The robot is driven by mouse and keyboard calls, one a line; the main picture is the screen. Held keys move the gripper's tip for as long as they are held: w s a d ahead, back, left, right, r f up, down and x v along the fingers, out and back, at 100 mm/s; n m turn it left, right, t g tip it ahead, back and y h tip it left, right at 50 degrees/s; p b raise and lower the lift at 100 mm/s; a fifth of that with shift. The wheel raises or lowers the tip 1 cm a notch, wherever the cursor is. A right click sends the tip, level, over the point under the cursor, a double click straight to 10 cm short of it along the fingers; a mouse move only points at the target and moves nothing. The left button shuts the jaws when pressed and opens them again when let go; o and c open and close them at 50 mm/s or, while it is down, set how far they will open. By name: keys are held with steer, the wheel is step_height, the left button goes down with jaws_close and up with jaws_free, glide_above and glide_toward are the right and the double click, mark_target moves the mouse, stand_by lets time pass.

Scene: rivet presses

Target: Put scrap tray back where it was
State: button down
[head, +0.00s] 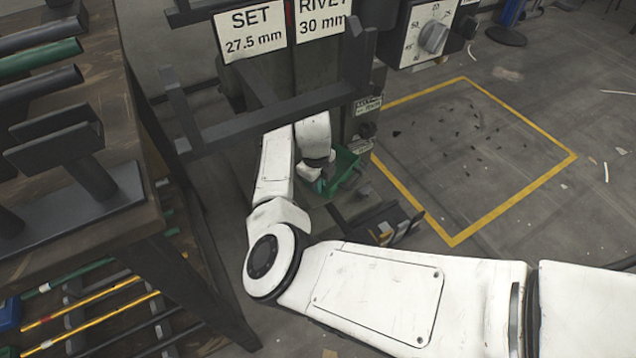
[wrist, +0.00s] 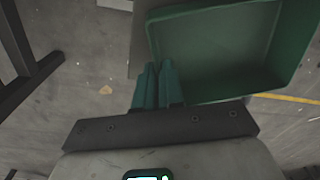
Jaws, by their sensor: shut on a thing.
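The scrap tray (head: 346,168) is a green, open, shallow box low beside the press, partly hidden by my arm in the head view. In the wrist view the tray (wrist: 215,50) fills the upper right, and its inside looks empty. My gripper (wrist: 158,80) has teal fingers close together at the tray's left edge, shut on it. The fingertips are hard to make out in the head view. What lies under the tray is hidden.
The press with its sign (head: 255,30) and dark bar frame (head: 280,112) stands over my arm. A workbench (head: 150,210) is at left. A dark holder (head: 385,226) sits low beside the tray. A yellow floor outline (head: 515,198) at right encloses scattered dark bits and open floor.

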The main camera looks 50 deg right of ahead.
steer(key=c, duration=1.3)
jaws_free()
steer(key=shift+f, duration=0.1)
steer(key=shift+o, duration=0.2)
step_height(320, 180, up, 12)
steer(key=p, duration=0.6)
steer(key=s+d+r+n+t+h, duration=0.15)
steer(key=s+d+n+h, duration=0.25)
steer(key=s+d+n, duration=0.75)
steer(key=s+a+f+n+y, duration=0.2)
steer(key=s+a+f+n, duration=0.1)
steer(key=s+a+n, duration=0.5)
steer(key=s+a+f+n+y, duration=0.2)
steer(key=s+a+n, duration=0.7)
steer(key=a+n, duration=0.6)
steer(key=shift+s+a+f+y, duration=0.25)
steer(key=shift+s+f+y, duration=0.05)
steer(key=shift+f, duration=0.45)
